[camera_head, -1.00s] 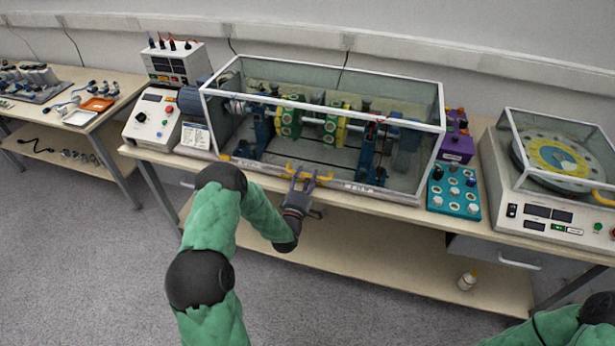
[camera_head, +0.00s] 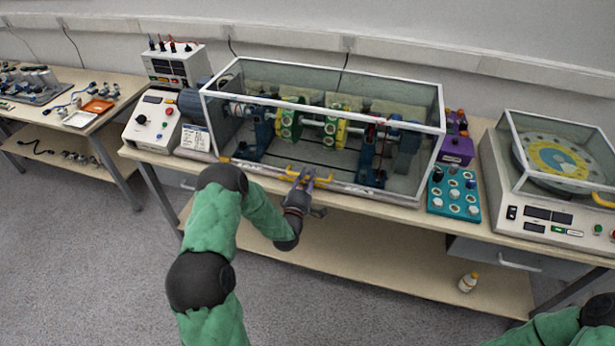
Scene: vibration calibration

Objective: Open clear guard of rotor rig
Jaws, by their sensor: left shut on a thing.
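The rotor rig stands on the middle bench, with a shaft, green discs (camera_head: 331,131) and blue stands under a clear box-shaped guard (camera_head: 412,88) with a white frame. The guard is down over the rig. A yellow handle (camera_head: 323,180) sits at the low front edge of the guard. My left gripper (camera_head: 303,177) is at this handle and shut on it, its fingers partly covering the bar. My right gripper is out of view; only part of my right arm shows at the bottom right corner.
A white control box (camera_head: 153,121) and power supply (camera_head: 173,66) stand left of the rig. A teal knob box (camera_head: 454,194) and purple box (camera_head: 457,148) stand close on the right. A balancing machine (camera_head: 555,225) is further right.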

